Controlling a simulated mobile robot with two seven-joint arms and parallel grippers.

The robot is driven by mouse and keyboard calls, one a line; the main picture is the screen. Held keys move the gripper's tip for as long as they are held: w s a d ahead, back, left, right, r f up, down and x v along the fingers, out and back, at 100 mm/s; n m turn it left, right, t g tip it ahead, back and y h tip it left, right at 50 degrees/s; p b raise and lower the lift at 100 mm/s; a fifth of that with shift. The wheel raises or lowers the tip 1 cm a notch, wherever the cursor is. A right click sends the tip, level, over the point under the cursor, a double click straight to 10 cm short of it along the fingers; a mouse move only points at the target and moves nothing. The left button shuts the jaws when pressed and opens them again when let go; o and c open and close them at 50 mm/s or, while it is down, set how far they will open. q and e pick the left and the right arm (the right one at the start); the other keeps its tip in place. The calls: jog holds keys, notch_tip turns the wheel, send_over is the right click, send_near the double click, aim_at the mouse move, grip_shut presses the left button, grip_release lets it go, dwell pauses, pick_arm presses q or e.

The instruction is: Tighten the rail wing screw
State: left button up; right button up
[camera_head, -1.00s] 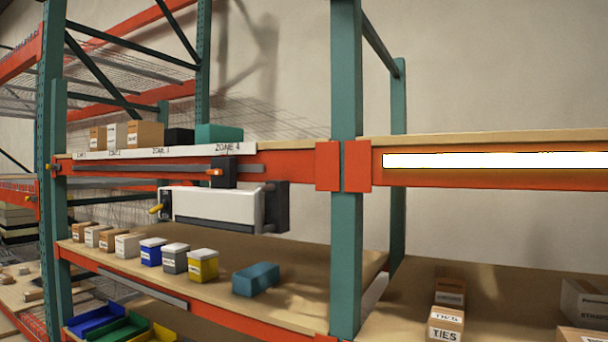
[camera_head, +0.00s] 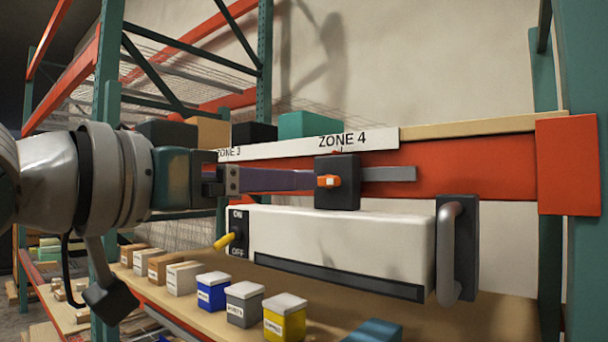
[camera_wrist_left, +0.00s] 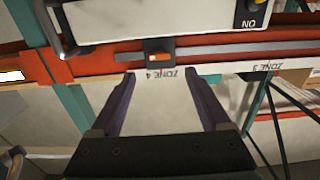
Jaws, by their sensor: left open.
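The orange rail wing screw (camera_head: 328,181) sits on the front of a black clamp block (camera_head: 345,168) on the grey rail, under the ZONE 4 label. It also shows in the upside-down left wrist view (camera_wrist_left: 160,57). The white lamp console (camera_head: 340,240) hangs below the block. My left gripper (camera_head: 312,180) comes in from the left, its fingers pointing at the screw. In the left wrist view the fingers (camera_wrist_left: 159,75) are spread and empty, with the screw just beyond their tips, roughly centred. My right gripper is not in view.
A yellow ON/OFF lever (camera_head: 223,241) is on the console's left end and a grey handle (camera_head: 452,250) on its right. Small boxes and bins, including a yellow bin (camera_head: 285,318), stand on the shelf below. A green upright (camera_head: 585,240) is at the right.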

aim_at(322, 181)
pick_arm(q)
jog(key=p+x, duration=0.4)
jog(key=x, duration=0.2)
jog(key=shift+w+d+r, duration=0.1)
jog(key=shift+d+r, duration=0.1)
jog(key=shift+d, duration=0.05)
jog(key=shift+w+d+f, duration=0.2)
jog(key=shift+w+d, duration=0.2)
jog(key=shift+w, duration=0.2)
grip_shut()
